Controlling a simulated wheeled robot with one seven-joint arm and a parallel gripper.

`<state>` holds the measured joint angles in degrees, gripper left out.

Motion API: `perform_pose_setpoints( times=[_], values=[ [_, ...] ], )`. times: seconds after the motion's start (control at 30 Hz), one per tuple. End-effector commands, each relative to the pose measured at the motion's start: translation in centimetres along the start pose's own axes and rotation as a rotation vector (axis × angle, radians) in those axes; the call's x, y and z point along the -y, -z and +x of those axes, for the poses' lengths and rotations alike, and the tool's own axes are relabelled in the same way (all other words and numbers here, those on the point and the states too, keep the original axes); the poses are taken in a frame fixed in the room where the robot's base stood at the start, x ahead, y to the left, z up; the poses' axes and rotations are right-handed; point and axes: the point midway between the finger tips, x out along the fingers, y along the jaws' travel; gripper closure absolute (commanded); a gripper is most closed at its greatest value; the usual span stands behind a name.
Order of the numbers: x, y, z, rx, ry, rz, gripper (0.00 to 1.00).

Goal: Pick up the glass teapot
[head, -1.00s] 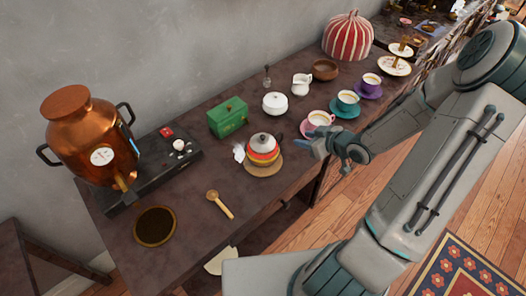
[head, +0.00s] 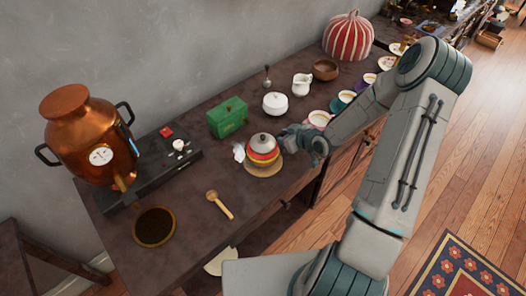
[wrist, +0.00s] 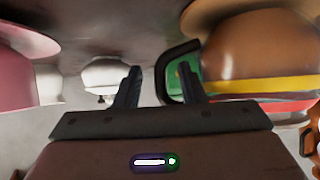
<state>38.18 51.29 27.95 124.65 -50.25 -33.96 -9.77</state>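The teapot (head: 263,157) has a grey domed top with a dark knob and yellow, orange and red bands. It stands upright on a round tan mat (head: 262,172). My gripper (head: 287,138) is just right of it, on the handle side. In the wrist view, which looks upside down, the banded teapot (wrist: 265,85) fills the right side. Its dark loop handle (wrist: 166,72) shows beside and behind the right finger. My gripper (wrist: 160,75) is open, with a gap between its two fingers. I cannot tell whether a finger touches the handle.
A pink cup (head: 319,118) stands close to the right of my gripper. Behind are a green box (head: 228,117), a white lidded pot (head: 275,104) and a white jug (head: 301,84). A wooden spoon (head: 220,204) lies in front-left. A copper urn (head: 92,140) stands far left.

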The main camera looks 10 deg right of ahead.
Motion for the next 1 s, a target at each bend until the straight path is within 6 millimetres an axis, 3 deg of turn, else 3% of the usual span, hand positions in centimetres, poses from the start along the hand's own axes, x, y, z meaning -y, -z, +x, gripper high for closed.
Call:
perform_pose_setpoints(
  times=[0.23,0.37,1.0],
  values=[
    [-0.04,-0.03,0.17,0.000,-0.001,0.001,0.64],
    [-0.03,-0.02,0.16,0.000,-0.001,0.001,1.00],
    [-0.02,0.00,0.15,0.000,-0.001,0.001,1.00]
  ],
)
